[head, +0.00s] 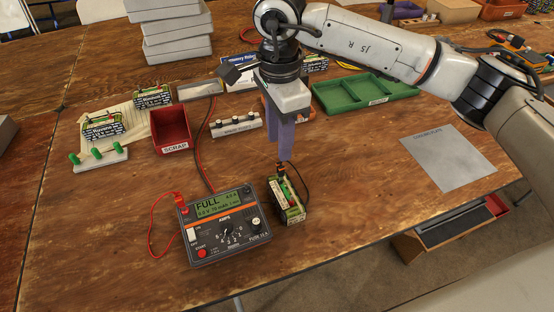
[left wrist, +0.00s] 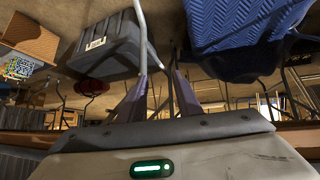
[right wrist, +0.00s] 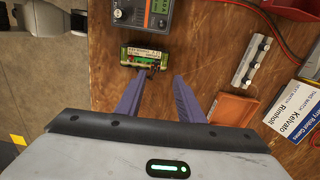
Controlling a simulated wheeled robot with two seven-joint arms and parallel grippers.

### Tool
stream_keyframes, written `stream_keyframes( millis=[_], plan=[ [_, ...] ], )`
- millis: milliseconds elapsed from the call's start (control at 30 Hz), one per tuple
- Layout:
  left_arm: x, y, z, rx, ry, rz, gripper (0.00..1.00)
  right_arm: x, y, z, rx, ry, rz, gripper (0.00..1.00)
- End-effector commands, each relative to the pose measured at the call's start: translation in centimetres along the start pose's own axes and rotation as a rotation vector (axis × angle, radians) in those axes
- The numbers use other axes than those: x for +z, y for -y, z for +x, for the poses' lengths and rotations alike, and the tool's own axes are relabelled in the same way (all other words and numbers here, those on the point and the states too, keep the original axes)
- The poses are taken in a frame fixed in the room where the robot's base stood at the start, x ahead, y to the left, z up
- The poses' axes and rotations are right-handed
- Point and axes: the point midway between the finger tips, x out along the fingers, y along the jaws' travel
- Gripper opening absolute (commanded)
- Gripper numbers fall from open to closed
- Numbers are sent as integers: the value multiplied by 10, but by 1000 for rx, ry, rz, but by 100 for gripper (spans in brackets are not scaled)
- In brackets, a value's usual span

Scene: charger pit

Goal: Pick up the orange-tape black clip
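A small green-and-black battery pack (head: 290,212) stands on the table beside the charger. A dark clip with a bit of orange (head: 281,168) shows at the pack's back end, just under my right fingertips; its details are too small to make out. In the right wrist view the pack (right wrist: 145,56) lies ahead of the fingers, with dark wire on its near side. My right gripper (head: 284,155) points down above the pack's back end. Its fingers (right wrist: 158,77) are apart, with nothing visible between them. My left gripper (left wrist: 158,85) is open and empty, away from the table's objects.
The charger (head: 226,228) reads FULL, with red leads on its left. A red scrap bin (head: 170,132), a switch strip (head: 236,125), a green tray (head: 365,93) and other packs stand behind. A grey plate (head: 449,158) lies right. The front table is clear.

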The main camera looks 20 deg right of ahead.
Motion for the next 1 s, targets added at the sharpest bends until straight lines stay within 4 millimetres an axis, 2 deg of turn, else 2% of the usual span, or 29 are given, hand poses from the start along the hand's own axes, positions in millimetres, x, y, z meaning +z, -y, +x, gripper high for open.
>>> stream_keyframes(
  millis=[100, 200, 333, 533, 667, 867, 900, 1000],
  plan=[
    [9, -1, -3, 1, 19, -3, 31, 0, -1, 20, 4, 0, 1, 34],
    [14, -1, -4, 1, 30, -5, 31, 0, -1, 31, 2, 1, 0, 34],
    [12, -1, -7, 0, 29, -7, 31, 0, -4, 44, 4, 0, -1, 34],
    [7, 0, -11, -3, 23, -9, 31, 0, -7, 74, 4, 1, 0, 34],
    [5, 1, -10, -5, 19, -9, 31, 0, -6, 84, 1, 1, -1, 34],
    [0, 3, -7, -6, 9, -7, 31, 0, -6, 85, 0, 1, -1, 34],
    [0, 3, -7, -6, 9, -7, 31, 1, -6, 85, 0, 1, -1, 33],
    [0, 3, -7, -6, 10, -6, 31, 1, -6, 85, 0, 2, -1, 16]
  ],
)
